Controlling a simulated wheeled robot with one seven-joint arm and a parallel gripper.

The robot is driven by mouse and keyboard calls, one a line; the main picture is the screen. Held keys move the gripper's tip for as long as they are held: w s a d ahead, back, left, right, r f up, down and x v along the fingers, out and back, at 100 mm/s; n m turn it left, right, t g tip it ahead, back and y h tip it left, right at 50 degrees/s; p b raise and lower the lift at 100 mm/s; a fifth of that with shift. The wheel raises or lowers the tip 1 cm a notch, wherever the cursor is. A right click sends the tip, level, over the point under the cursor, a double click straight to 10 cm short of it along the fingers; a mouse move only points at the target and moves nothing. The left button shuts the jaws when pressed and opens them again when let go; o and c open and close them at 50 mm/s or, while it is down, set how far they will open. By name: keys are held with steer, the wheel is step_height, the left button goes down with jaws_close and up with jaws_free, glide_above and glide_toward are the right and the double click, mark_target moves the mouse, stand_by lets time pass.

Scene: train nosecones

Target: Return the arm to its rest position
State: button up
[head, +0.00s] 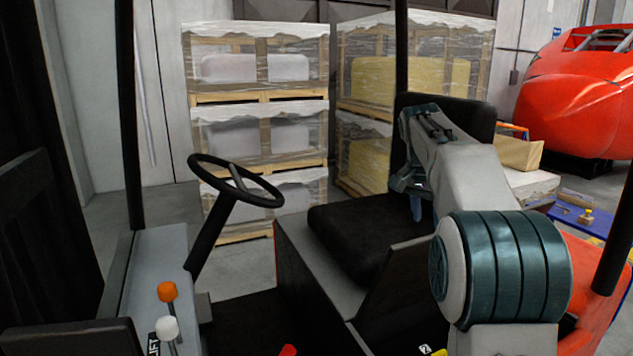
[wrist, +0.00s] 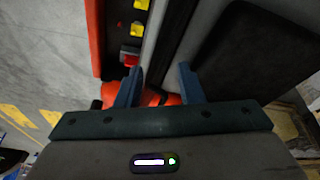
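My arm (head: 465,180) reaches up from the lower right in the head view, with a large teal-banded joint nearest the camera. My gripper (head: 416,208) points down in front of the black seat (head: 365,230) and is partly hidden by the arm. In the wrist view, the two blue fingers of my gripper (wrist: 159,80) stand apart with nothing held between them. An orange-red surface shows beyond the gap; I cannot tell exactly what part it is.
The cab has a steering wheel (head: 235,182), an orange-knobbed lever (head: 167,291) and a white-knobbed lever (head: 167,328). Yellow controls (wrist: 137,30) and a red one (wrist: 130,57) lie near the fingers. Wrapped pallets (head: 260,70) and a red nosecone (head: 575,95) stand behind.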

steer(key=s+a+f+n+y, duration=0.1)
steer(key=s+a+f+n, duration=0.2)
steer(key=s, duration=0.7)
steer(key=s+a+f+n+t+y, duration=0.1)
steer(key=s+a+f+n, duration=0.2)
steer(key=s+f, duration=0.3)
steer(key=s+a+f+n, duration=0.3)
steer(key=s+f, duration=0.2)
steer(key=s, duration=1.1)
steer(key=shift+f+t+y, duration=0.2)
steer(key=shift+t+y, duration=0.2)
steer(key=shift+s+d, duration=0.1)
